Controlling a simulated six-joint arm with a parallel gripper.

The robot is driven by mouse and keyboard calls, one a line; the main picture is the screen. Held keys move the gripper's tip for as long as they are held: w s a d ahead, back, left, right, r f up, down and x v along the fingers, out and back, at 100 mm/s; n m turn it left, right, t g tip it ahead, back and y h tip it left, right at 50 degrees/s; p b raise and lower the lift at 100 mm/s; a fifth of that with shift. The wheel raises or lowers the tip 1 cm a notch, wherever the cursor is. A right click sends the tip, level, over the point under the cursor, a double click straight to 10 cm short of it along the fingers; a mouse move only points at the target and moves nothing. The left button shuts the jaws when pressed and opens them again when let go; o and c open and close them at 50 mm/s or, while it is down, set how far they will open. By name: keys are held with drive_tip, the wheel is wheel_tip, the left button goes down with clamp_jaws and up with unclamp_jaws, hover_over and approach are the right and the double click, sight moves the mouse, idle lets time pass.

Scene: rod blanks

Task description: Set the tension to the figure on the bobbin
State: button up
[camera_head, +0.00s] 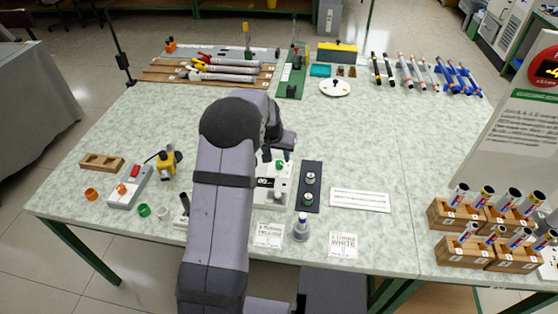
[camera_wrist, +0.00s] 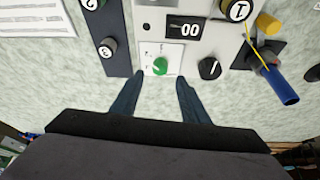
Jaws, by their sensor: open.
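A white winding unit (camera_head: 272,195) stands mid-table, partly hidden by my arm. In the wrist view it carries a green knob (camera_wrist: 160,67) on a marked white dial plate, a dark display (camera_wrist: 189,30) showing 00, and a black knob (camera_wrist: 210,68) with a white line. My gripper (camera_wrist: 160,80) is open, its fingertips either side of the green knob with gaps; contact is not visible. Beside the unit, a dark strip (camera_wrist: 118,62) holds two bobbins; the nearer bobbin (camera_wrist: 107,47) has a figure on its round top, too unclear to read surely.
A yellow thread runs by a blue rod (camera_wrist: 282,85). White cards (camera_head: 343,244) and a grey bottle (camera_head: 301,229) stand near the front edge. A lined sheet (camera_head: 359,199) lies right. Wooden rod blocks (camera_head: 458,216) stand front right. The table's middle right is clear.

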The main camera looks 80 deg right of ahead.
sight(279, 162)
drive_tip(key=shift+p+x, duration=0.7)
drive_tip(key=shift+x, duration=2.2)
clamp_jaws()
